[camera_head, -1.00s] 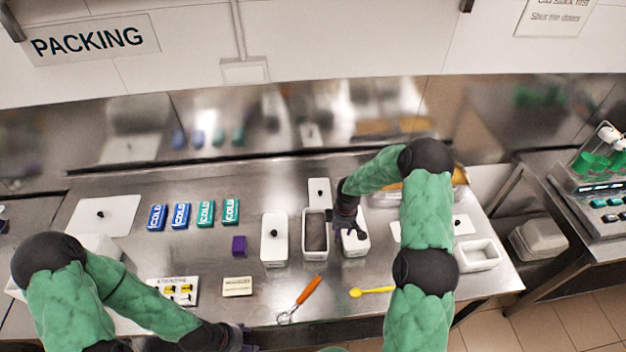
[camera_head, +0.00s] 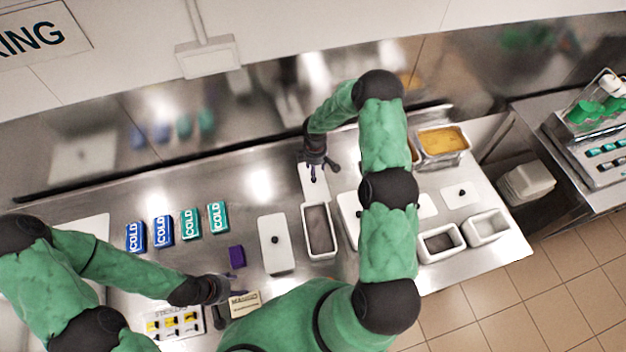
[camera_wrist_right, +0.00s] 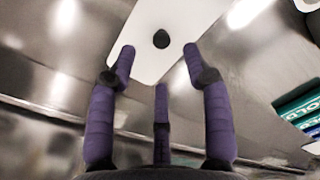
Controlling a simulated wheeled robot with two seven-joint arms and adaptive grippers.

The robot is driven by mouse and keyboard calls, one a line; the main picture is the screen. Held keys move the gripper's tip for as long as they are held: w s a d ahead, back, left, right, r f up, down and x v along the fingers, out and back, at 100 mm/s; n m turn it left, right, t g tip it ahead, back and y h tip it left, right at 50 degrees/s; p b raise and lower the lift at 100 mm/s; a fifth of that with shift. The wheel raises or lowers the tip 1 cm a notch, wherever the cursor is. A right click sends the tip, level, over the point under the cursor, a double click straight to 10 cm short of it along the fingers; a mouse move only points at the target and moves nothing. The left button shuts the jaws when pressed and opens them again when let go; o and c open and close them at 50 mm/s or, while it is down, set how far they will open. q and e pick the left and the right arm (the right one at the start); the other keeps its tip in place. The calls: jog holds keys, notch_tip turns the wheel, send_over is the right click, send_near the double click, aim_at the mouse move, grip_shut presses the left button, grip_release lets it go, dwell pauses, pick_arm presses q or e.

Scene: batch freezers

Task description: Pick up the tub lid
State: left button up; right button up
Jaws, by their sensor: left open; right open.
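The tub lid (camera_head: 313,190) is a white rectangle with a black knob, lying on the steel counter behind an open tub (camera_head: 320,232) with grey contents. My right gripper (camera_head: 318,168) is open over the lid, fingers pointing down, and partly covers it. In the right wrist view the lid (camera_wrist_right: 150,62) and its black knob (camera_wrist_right: 161,39) show beyond the spread purple fingers (camera_wrist_right: 158,62). The knob lies between the fingers in the picture; I see no grip on it. My left gripper (camera_head: 232,289) is open and low over the front of the counter.
A lidded white tub (camera_head: 275,255) stands left of the open tub; another is partly behind my right arm. Blue and teal cold packs (camera_head: 163,231) and a purple block (camera_head: 236,257) are to the left.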

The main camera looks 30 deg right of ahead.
notch_tip(320, 180, down, 2)
jog(key=shift+w+f, duration=0.1)
jog(key=shift+w, duration=0.05)
jog(key=shift+a+f+p, duration=0.1)
jog(key=shift+f+p, duration=0.2)
jog(key=shift+f, duration=0.25)
jog(key=shift+f+p, duration=0.35)
jog(key=shift+f, duration=1.5)
grip_shut()
